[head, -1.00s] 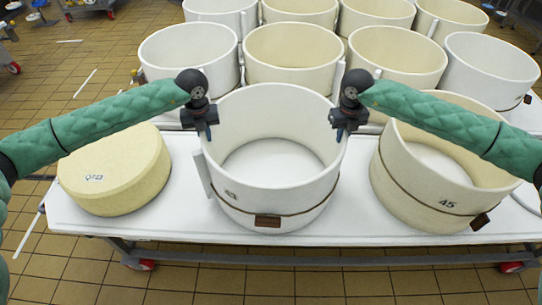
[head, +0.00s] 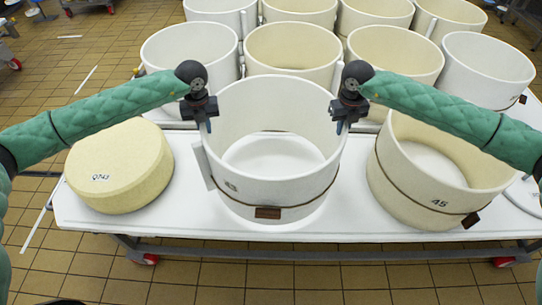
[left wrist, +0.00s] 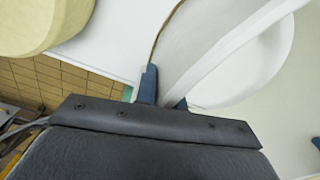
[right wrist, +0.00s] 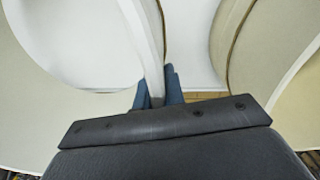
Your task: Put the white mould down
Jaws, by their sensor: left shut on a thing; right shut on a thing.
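The white mould (head: 268,185), an open ring marked 43 with a dark cord and a brown tag, is in the middle of the head view above the white table (head: 330,222). My left gripper (head: 207,122) is shut on its left wall, and my right gripper (head: 340,124) is shut on its right wall. The mould wall runs between the fingers in the left wrist view (left wrist: 215,58) and the right wrist view (right wrist: 145,45). It looks upright. It seems slightly clear of the table, but its lower edge does not show this surely.
A pale yellow cheese wheel (head: 120,170) lies on the table to the left. A cream mould marked 45 (head: 425,185) stands close on the right. Several more moulds (head: 293,55) stand behind. Bare table shows between the mould and its neighbours.

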